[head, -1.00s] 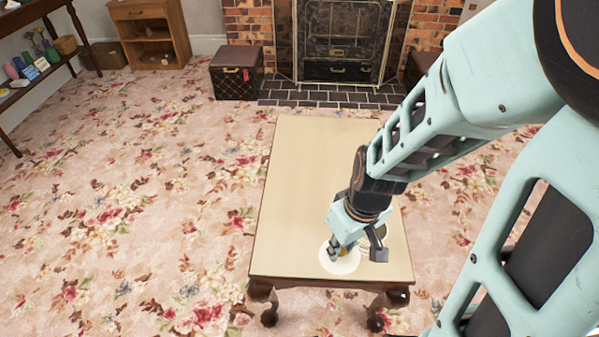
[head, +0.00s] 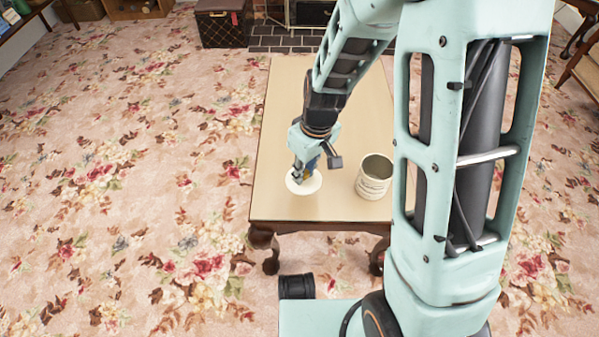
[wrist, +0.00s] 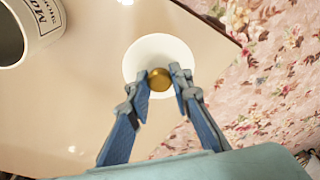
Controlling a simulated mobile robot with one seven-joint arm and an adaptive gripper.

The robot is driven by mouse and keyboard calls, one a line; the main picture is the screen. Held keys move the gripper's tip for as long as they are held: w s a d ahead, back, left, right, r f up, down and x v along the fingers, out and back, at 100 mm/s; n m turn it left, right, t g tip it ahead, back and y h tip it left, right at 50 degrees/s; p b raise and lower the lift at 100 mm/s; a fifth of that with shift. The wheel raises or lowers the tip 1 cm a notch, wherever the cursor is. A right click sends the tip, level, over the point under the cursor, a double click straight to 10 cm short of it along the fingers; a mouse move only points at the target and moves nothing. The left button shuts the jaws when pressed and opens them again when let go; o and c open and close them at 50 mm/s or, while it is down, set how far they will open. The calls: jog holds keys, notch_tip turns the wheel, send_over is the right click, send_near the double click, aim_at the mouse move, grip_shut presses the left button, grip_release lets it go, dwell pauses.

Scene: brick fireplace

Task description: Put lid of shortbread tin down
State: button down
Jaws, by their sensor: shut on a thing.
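The lid (head: 313,185) is a white disc near the table's front left corner. In the wrist view the lid (wrist: 146,52) shows a round gold knob (wrist: 159,79) at its middle. My gripper (head: 301,171) is above the lid and shut on its knob; the two fingertips (wrist: 160,80) sit on either side of it. I cannot tell whether the lid touches the table top. The shortbread tin (head: 372,184) stands upright and open to the right of the lid. Its lettered side also shows in the wrist view (wrist: 46,18).
The table (head: 278,130) has a pale top with dark wooden edges and legs. Its far part is clear in the head view. The front and left table edges lie close to the lid. A brown chest (head: 222,28) stands by the hearth at the back.

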jog(key=w+f, duration=0.1)
jog(key=w+a+f+b, duration=0.1)
jog(key=f, duration=0.1)
jog(key=shift+w, duration=0.2)
jog(key=f, duration=0.1)
jog(key=f+b, duration=0.1)
jog(key=f, duration=0.1)
jog(key=shift+w+f, duration=0.25)
jog(key=shift+f, duration=0.1)
jog(key=shift+r, duration=0.1)
jog(key=c, duration=1.7)
grip_release()
jog(key=shift+c, duration=0.2)
jog(key=r+p, duration=0.1)
jog(key=r, duration=0.3)
jog(key=d+r+p, duration=0.1)
jog(key=r, duration=0.3)
jog(key=s+r+p, duration=0.1)
jog(key=r+p, duration=0.1)
jog(key=r, duration=0.2)
jog(key=shift+s+d, duration=0.1)
jog(key=shift+d, duration=0.05)
